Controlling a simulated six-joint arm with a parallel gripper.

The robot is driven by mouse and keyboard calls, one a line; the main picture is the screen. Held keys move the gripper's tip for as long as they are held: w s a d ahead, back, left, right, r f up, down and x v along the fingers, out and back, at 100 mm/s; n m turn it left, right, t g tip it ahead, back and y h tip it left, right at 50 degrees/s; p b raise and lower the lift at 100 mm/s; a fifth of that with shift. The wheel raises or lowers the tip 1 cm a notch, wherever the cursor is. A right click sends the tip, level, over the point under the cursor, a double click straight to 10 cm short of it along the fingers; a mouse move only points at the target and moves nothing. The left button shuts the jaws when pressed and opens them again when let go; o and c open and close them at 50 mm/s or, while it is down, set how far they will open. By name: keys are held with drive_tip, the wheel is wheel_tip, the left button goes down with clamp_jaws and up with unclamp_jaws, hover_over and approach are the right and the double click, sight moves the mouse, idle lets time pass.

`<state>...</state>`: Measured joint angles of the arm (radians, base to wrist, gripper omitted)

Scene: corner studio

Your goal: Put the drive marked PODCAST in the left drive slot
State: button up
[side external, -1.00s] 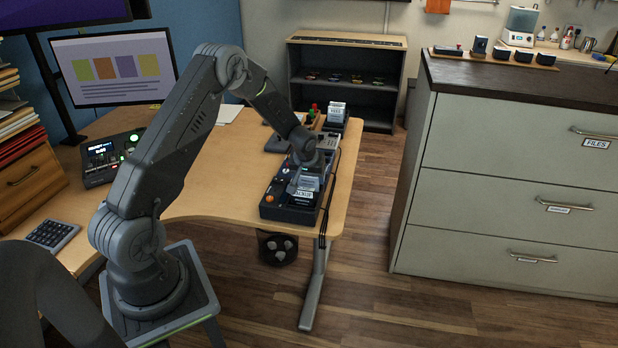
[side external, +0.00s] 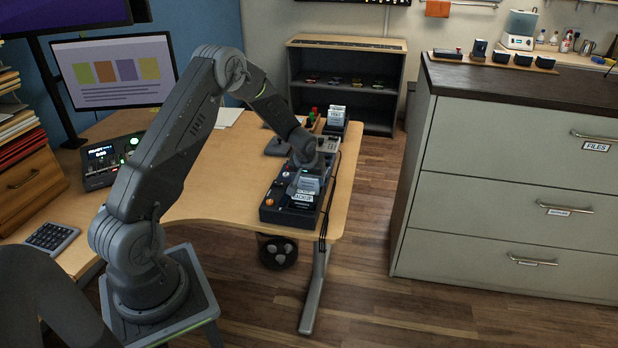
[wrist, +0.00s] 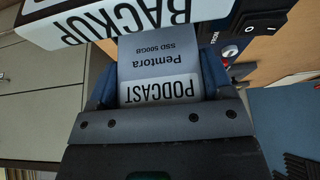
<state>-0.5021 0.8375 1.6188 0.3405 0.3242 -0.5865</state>
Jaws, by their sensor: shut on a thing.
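The grey drive marked PODCAST (wrist: 160,72), labelled Pemtora SSD 500GB, is between the jaws of my gripper (wrist: 158,85) in the wrist view, its lettering upside down. My gripper is shut on it. In the side view my gripper (side external: 308,182) is over the black drive dock (side external: 272,212) on the desk. A drive marked BACKUP (wrist: 125,15) is close beside the far end of the PODCAST drive; it also shows at the dock in the side view (side external: 301,198). The slot openings are hidden, so I cannot tell whether the PODCAST drive's end is inside one.
The dock has a rocker switch (wrist: 264,24) and a red button. A rack with white-labelled drives (side external: 336,116) stands behind on the desk (side external: 222,165). Dark cables hang at the desk's right edge. A drawer cabinet (side external: 500,180) stands to the right, apart.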

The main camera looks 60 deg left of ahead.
drive_tip(key=shift+f, duration=0.75)
drive_tip(key=o, duration=0.7)
drive_tip(key=v, duration=1.1)
idle(0.5)
drive_tip(key=s+d+r+m+t+h, duration=0.1)
drive_tip(key=s+d+r+m, duration=0.1)
drive_tip(key=s+d+r, duration=0.35)
drive_tip(key=s+d+r+m, duration=0.2)
drive_tip(key=d+r, duration=0.6)
drive_tip(key=r, duration=0.1)
drive_tip(key=s+d+r+m+h, duration=0.1)
drive_tip(key=s+d+r+m, duration=0.1)
drive_tip(key=s+d, duration=0.3)
drive_tip(key=s+d+r+m+t+h, duration=0.1)
drive_tip(key=s+d, duration=0.5)
drive_tip(key=s, duration=0.6)
drive_tip(key=shift+d+r+m, duration=0.3)
drive_tip(key=shift+r+m, duration=0.5)
drive_tip(key=shift+m, duration=0.2)
